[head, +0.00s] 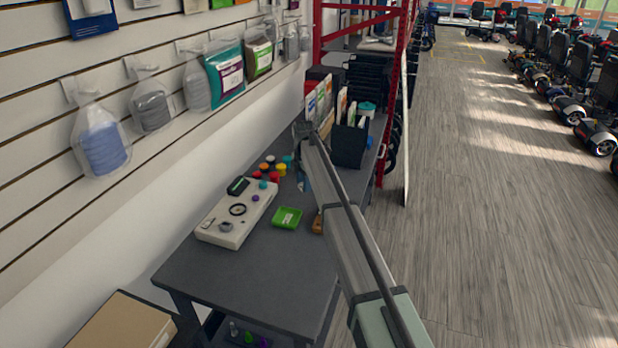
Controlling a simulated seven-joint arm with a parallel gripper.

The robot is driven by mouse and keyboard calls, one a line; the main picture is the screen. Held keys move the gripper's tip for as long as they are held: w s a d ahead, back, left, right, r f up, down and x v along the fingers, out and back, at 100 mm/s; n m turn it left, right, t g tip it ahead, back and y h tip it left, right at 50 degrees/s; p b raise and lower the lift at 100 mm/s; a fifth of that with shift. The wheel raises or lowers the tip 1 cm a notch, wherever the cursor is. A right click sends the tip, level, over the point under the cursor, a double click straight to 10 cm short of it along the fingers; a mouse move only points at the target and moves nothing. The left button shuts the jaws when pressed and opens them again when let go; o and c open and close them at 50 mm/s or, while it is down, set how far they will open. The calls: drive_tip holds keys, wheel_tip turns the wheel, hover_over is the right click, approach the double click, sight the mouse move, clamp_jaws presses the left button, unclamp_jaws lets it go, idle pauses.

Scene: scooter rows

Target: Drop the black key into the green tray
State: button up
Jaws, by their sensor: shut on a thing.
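The green tray (287,218) is small and shallow with a pale label. It lies on the dark grey bench, right of a white panel and left of my arm. My arm crosses from the lower right to a dark joint near the back of the bench. My gripper cannot be made out; my arm link covers the area where it would show. I cannot make out the black key anywhere; it may be hidden behind my arm.
The white panel (222,234) carries a black display, a dark ring and knobs. Several coloured caps (268,168) stand behind it. A small orange-brown object (317,225) sits right of the tray. A black file holder (349,145) stands at the back. The bench front (260,285) is clear.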

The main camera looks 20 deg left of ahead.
drive_tip(key=s+a+f, duration=0.1)
drive_tip(key=s+a, duration=0.1)
drive_tip(key=s, duration=0.7)
hover_over(292, 220)
drive_tip(key=shift+f, duration=3.1)
drive_tip(key=o, duration=1.2)
wheel_tip(292, 220, up, 14)
drive_tip(key=shift+f, duration=0.1)
